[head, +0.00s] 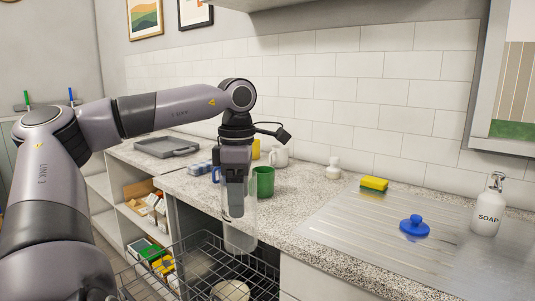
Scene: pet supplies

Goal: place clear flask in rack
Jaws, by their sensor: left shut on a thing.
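The clear flask (240,234) hangs upright below my left gripper (236,205), which is shut on its upper part. The flask is transparent, with its rounded bottom at the level of the rack's top. The wire rack (206,262) is at the lower middle of the head view, below and around the flask's lower end. I cannot tell whether the flask touches the wires. A pale round dish (231,290) lies in the rack. My right gripper is not in view.
A green mug (264,181) stands on the speckled counter (300,209) just right of the gripper. Shelves with boxes (150,206) are left.

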